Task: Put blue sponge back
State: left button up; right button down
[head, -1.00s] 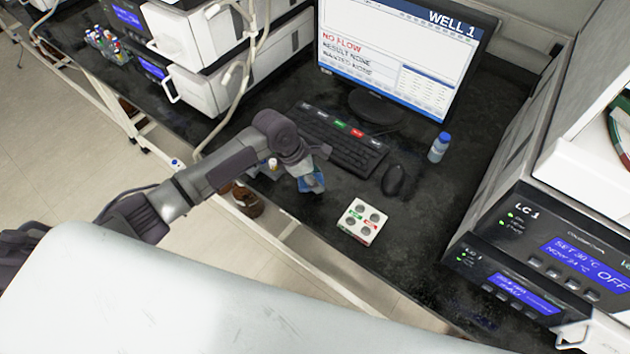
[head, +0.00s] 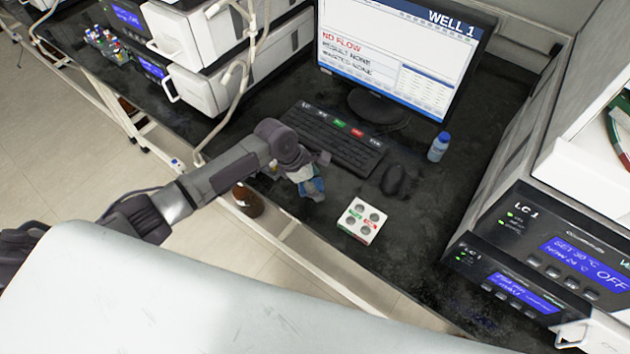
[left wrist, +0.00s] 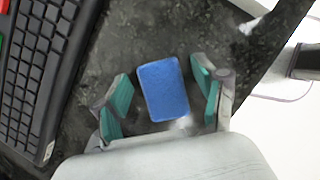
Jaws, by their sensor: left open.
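The blue sponge (left wrist: 163,90) lies on the dark bench top, between the spread fingers of my left gripper (left wrist: 163,96) in the left wrist view. Both teal finger pads stand apart from its sides. In the head view the sponge (head: 315,187) is partly hidden by my left gripper (head: 308,183), which points down over it near the front edge of the bench. My right gripper is in neither view.
A white vial rack (head: 362,221) stands to the right of the sponge. The keyboard (head: 333,140) and mouse (head: 393,181) lie behind it, with a blue-capped bottle (head: 439,147) and monitor (head: 405,45) farther back. LC instruments (head: 540,255) stand at right.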

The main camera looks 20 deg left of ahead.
pick_arm(q)
jog(key=v, duration=1.2)
jog(key=shift+r, duration=0.15)
